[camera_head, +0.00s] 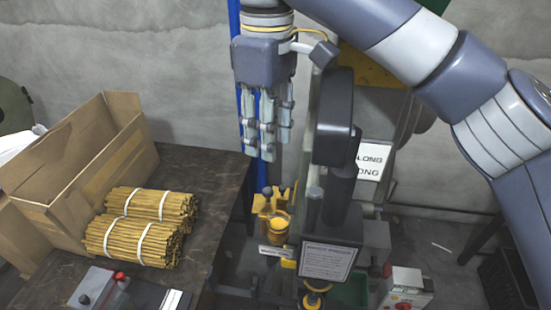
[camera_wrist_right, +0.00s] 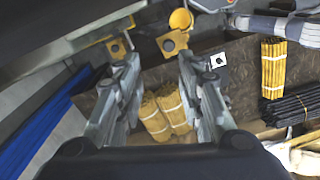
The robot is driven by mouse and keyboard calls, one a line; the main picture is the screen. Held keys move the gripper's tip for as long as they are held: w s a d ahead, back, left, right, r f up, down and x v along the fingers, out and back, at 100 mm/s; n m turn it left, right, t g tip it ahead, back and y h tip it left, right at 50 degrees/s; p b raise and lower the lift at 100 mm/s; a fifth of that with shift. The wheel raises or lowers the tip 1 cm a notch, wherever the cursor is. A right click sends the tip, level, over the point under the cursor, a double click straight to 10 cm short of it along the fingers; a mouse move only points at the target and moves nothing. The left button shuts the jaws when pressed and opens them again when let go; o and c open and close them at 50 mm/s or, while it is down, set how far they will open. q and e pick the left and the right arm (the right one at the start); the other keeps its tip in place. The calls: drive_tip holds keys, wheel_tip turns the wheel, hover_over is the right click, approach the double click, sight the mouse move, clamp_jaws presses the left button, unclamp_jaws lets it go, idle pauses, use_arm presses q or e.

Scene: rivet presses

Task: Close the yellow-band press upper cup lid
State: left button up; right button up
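The press (camera_head: 333,225) is a dark upright machine right of the table. A yellow cup assembly (camera_head: 274,224) with a rounded yellow part sits low on its left side. A small dark knob (camera_head: 267,191) stands above it. I cannot clearly tell the lid from the cup. In the right wrist view, a yellow disc (camera_wrist_right: 181,19) shows at the top, beyond the fingertips, with a yellow bracket (camera_wrist_right: 172,42) beside it. My right gripper (camera_head: 264,150) points down above the cup assembly, apart from it. Its fingers are spread and empty in the wrist view (camera_wrist_right: 155,58). My left gripper is not in view.
A dark table (camera_head: 193,165) at left holds an open cardboard box (camera_head: 98,170) and bundles of yellow rods (camera_head: 140,235). A control box with a red button (camera_head: 98,290) is at its front. A blue pole (camera_head: 234,25) stands behind the gripper. Another control box (camera_head: 407,287) is right.

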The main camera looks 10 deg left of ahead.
sight(268, 189)
drive_tip(key=s+f, duration=0.1)
drive_tip(key=s+f+p, duration=0.1)
drive_tip(key=shift+s, duration=0.3)
drive_tip(key=f+p, duration=0.1)
drive_tip(key=f, duration=0.2)
drive_tip(key=shift+w+f, duration=0.2)
drive_tip(key=f, duration=0.1)
drive_tip(key=f+p, duration=0.1)
drive_tip(key=shift+w+f, duration=0.4)
drive_tip(key=shift+s+f, duration=0.2)
drive_tip(key=shift+f, duration=0.6)
drive_tip(key=c, duration=0.6)
clamp_jaws()
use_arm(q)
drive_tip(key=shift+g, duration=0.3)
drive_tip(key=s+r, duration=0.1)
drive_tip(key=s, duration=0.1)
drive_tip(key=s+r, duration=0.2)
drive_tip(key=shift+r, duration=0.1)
